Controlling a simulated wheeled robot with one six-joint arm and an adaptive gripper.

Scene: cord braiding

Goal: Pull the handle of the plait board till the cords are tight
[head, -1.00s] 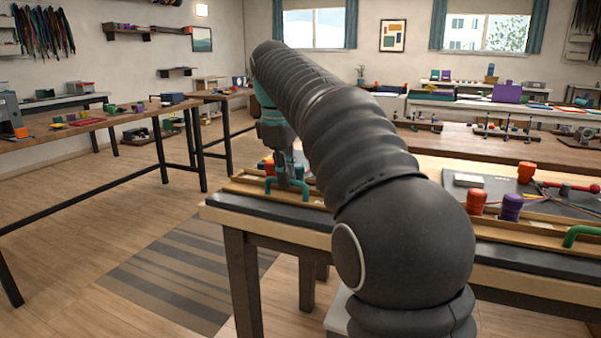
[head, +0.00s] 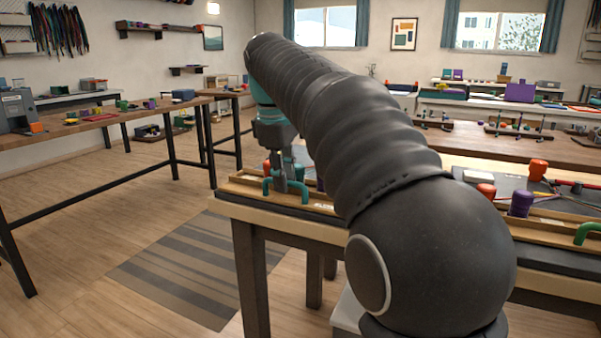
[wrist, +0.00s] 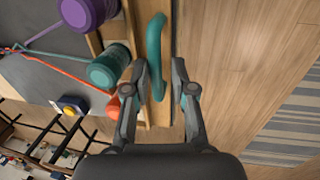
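The plait board (wrist: 101,42) has wooden rails and a teal bar handle (wrist: 155,38) along its front edge; the handle also shows in the head view (head: 286,183). My gripper (wrist: 160,77) is open, its two fingers on either side of the handle's bar, with a clear gap at the right finger. I cannot tell whether the left finger touches it. In the head view my gripper (head: 281,184) is low at the handle. Purple, orange and teal cords (wrist: 45,57) run from the bobbins over the dark surface; one orange cord looks bent.
A purple bobbin (wrist: 87,12), a teal bobbin (wrist: 108,68) and an orange piece (wrist: 112,106) stand close left of my fingers. A second board with a green handle (head: 586,232) lies at right. The floor before the table is clear, with a striped rug (head: 185,265).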

